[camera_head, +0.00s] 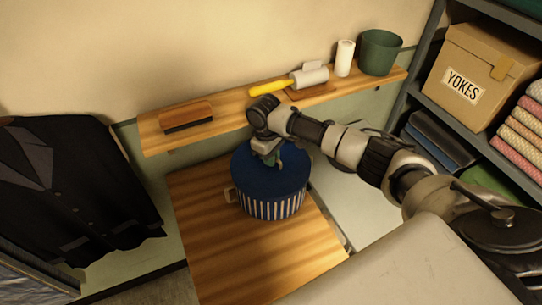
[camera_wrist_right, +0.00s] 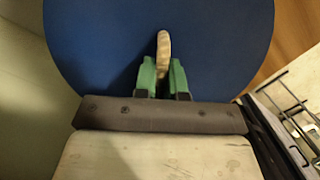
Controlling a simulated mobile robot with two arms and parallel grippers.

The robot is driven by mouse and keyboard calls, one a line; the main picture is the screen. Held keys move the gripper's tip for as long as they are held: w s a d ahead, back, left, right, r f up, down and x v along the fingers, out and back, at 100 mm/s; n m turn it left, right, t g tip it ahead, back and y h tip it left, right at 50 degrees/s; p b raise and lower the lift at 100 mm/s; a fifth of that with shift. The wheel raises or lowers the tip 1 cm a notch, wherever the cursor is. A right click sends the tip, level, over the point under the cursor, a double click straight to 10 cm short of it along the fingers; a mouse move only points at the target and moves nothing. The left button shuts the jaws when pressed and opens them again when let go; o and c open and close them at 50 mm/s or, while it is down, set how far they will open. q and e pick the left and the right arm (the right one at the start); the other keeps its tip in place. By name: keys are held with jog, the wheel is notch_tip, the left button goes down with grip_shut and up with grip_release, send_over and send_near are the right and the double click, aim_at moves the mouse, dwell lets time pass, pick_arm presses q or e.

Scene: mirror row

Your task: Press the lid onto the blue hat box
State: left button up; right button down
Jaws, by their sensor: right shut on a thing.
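The blue hat box (camera_head: 272,208) stands on the wooden table, with blue and white stripes on its side and a pale handle at its left. The round dark blue lid (camera_head: 250,180) is over its top and looks about level; I cannot tell how far down it sits. My right gripper (camera_head: 272,158) reaches the lid from above. In the right wrist view its green fingers (camera_wrist_right: 163,80) are shut on a pale handle (camera_wrist_right: 163,45) that stands up from the lid, which also fills much of that view (camera_wrist_right: 100,40). My left gripper is not in view.
The wooden table (camera_head: 215,255) is clear left and front. Behind it, a wall shelf (camera_head: 228,105) holds a brush (camera_head: 186,115), a yellow-handled roller (camera_head: 305,78), a white cylinder (camera_head: 345,58) and a green cup (camera_head: 379,52). A dark jacket (camera_head: 70,180) is at left, a rack with a carton (camera_head: 480,75) at right.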

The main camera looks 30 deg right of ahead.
jog(key=shift+f+p, duration=0.1)
jog(key=shift+p, duration=0.25)
dwell(0.3)
jog(key=c, duration=0.6)
grip_release()
jog(key=shift+c, duration=0.2)
jog(key=shift+r+p, duration=1.5)
jog(key=shift+p, duration=0.05)
jog(key=shift+r, duration=2.5)
jog(key=shift+c, duration=0.2)
